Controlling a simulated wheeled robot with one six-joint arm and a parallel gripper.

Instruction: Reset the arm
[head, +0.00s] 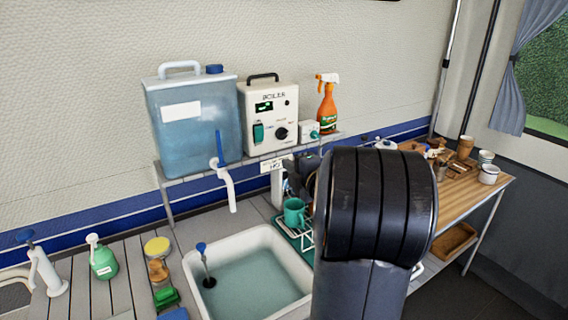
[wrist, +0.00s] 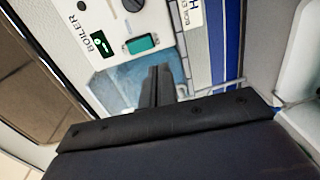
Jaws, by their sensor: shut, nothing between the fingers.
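My arm (head: 372,215) rises as a large dark link in the front right of the head view and hides part of the counter and rack behind it. My gripper is hidden in the head view. In the wrist view my gripper (wrist: 159,72) shows as two dark fingers close together, with nothing held. Beyond them is the white boiler (wrist: 112,22) with its green switch, seen tilted. The boiler also stands on the shelf in the head view (head: 283,108).
A blue water tank (head: 192,130) stands left of the boiler; an orange spray bottle (head: 326,108) is right. Below are a water-filled sink (head: 215,244) and a teal mug (head: 294,212). A wooden table (head: 484,192) with cups is at right.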

